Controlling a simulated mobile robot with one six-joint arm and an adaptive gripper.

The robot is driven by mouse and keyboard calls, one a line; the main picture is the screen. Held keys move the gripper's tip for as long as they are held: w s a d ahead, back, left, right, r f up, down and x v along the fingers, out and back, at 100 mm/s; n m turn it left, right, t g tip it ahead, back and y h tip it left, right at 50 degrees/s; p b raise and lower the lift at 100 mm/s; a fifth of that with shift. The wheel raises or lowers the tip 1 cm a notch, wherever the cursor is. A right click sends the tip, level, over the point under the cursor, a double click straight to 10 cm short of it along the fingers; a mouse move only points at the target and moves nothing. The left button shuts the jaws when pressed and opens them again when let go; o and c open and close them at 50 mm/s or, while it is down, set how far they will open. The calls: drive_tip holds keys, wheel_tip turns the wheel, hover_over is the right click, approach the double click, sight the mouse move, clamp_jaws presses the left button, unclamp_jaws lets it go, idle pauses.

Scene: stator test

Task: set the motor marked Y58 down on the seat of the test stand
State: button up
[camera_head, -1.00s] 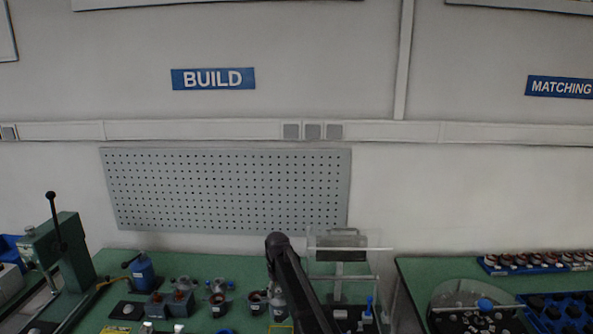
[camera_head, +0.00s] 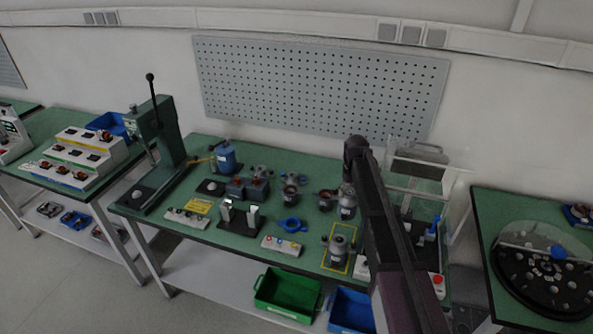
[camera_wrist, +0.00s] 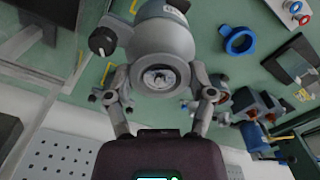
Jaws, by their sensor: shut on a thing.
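In the wrist view my gripper (camera_wrist: 165,108) is shut on a grey motor (camera_wrist: 160,45), with one finger on each side of it. The motor's round end face is toward the camera. Part of a label shows at its top edge, too small to read as Y58. In the head view a grey motor (camera_head: 338,256) is at the yellow-outlined rectangle; I cannot tell whether it is the held one. The test stand (camera_head: 428,173), with a clear guard and a blue lever, is at the right of the bench. My arm hides part of it, and its seat is not clearly seen.
The green bench (camera_head: 222,238) carries a blue ring (camera_head: 291,225), a black fixture (camera_head: 240,216), a button box (camera_head: 283,245) and several other motors. A green arbor press (camera_head: 155,135) stands left. Green (camera_head: 287,293) and blue bins sit below. A round turntable (camera_head: 545,275) is right.

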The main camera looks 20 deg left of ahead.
wheel_tip(320, 180, up, 6)
drive_tip(key=p, duration=0.5)
drive_tip(key=shift+f, duration=0.15)
drive_tip(key=shift+f+b, duration=0.65)
drive_tip(key=shift+s, duration=0.15)
